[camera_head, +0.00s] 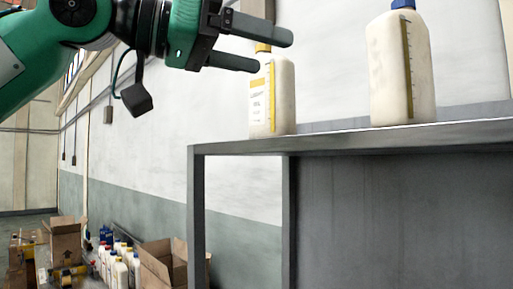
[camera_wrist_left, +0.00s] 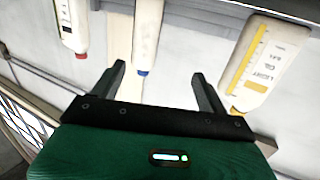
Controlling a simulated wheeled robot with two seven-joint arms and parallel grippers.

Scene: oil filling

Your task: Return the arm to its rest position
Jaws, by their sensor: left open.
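My left arm comes in from the upper left of the head view, and its gripper (camera_head: 262,46) is at the top, above the left end of a grey shelf (camera_head: 340,141). Its two dark fingers are apart and nothing is between them. A white bottle with a yellow cap and yellow label (camera_head: 272,98) stands upright on the shelf, just behind and below the fingertips. The left wrist view shows the open fingers (camera_wrist_left: 160,80) and the yellow-labelled bottle (camera_wrist_left: 266,62) to their right. My right gripper is in neither view.
A white bottle with a blue cap (camera_head: 400,68) stands further right on the shelf. More bottles show in the left wrist view, including a blue-capped one (camera_wrist_left: 147,35) and a red-capped one (camera_wrist_left: 72,25). Cardboard boxes (camera_head: 165,262) and several bottles (camera_head: 117,262) are on the floor, lower left.

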